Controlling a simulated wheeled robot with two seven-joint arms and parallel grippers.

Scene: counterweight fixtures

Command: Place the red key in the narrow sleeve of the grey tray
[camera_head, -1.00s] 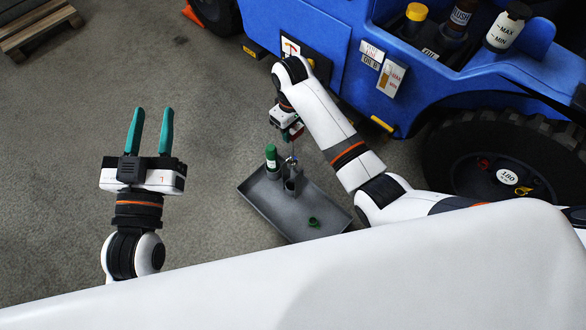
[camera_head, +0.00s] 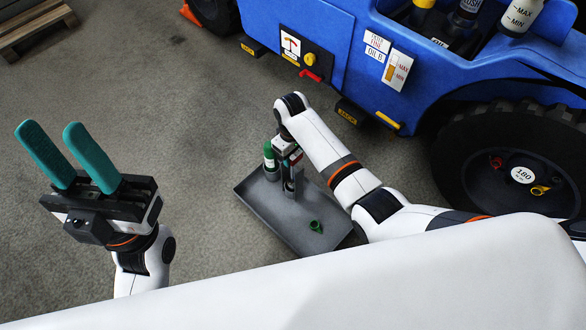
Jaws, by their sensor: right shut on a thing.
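The grey tray (camera_head: 262,207) lies on the floor, with upright sleeves near its back left. My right gripper (camera_head: 290,172) points down over these sleeves and is shut. A small red patch at its fingers appears to be the red key (camera_head: 296,157), mostly hidden by the gripper. I cannot tell whether the key is inside a sleeve (camera_head: 290,190) or above it. My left gripper (camera_head: 74,160) is open and empty, far left of the tray.
A green-capped bottle (camera_head: 269,158) stands in a holder beside the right gripper. A green funnel-like piece (camera_head: 315,226) lies in the tray's front right. A blue vehicle (camera_head: 290,18) with a red handle (camera_head: 310,75) stands behind. The floor left of the tray is clear.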

